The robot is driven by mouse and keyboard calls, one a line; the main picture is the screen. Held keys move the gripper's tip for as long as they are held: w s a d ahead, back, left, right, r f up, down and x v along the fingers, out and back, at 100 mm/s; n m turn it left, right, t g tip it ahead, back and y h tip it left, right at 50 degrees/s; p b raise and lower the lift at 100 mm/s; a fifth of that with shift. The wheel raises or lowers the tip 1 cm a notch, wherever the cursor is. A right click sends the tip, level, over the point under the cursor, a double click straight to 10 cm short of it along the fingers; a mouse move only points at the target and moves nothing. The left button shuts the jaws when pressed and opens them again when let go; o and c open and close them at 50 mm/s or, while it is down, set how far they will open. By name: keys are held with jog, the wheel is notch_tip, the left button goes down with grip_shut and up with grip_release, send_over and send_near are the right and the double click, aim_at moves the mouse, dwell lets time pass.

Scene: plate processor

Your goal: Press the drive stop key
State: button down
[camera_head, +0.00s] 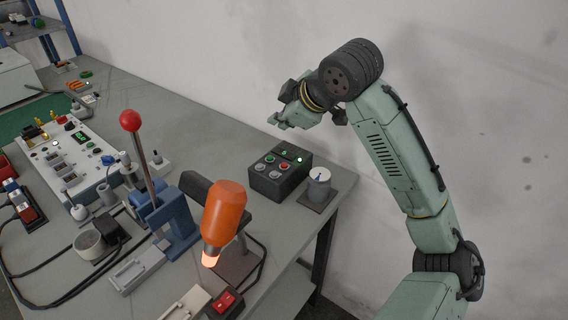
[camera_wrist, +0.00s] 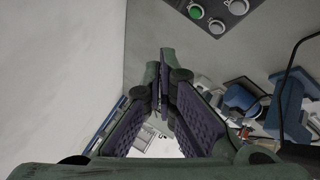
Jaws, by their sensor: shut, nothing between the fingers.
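A dark control box (camera_head: 280,180) stands near the right end of the bench. Its sloped face has a green key (camera_head: 270,159), a red key (camera_head: 284,167), two grey keys and a small dark display with a green light. The labels are too small to read, so I cannot tell which is the drive stop key. My gripper (camera_head: 279,122) is shut and empty, in the air above and behind the box, touching nothing. In the wrist view, its closed fingers (camera_wrist: 164,60) show below part of the box (camera_wrist: 207,6), with the green key (camera_wrist: 195,11) and grey keys.
An orange-headed device (camera_head: 224,215) and a red-knobbed lever (camera_head: 131,121) rise in front and left. A white panel (camera_head: 70,160) with several knobs lies further left. A wall is behind the bench.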

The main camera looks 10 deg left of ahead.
aim_at(282, 165)
jog(key=shift+f+b, duration=3.4)
jog(key=shift+f, duration=1.4)
jog(key=shift+f+b, duration=0.4)
jog(key=shift+b, duration=0.1)
jog(key=shift+r+p, duration=0.75)
jog(key=shift+r, duration=0.1)
notch_tip(282, 165, up, 5)
jog(key=p, duration=0.4)
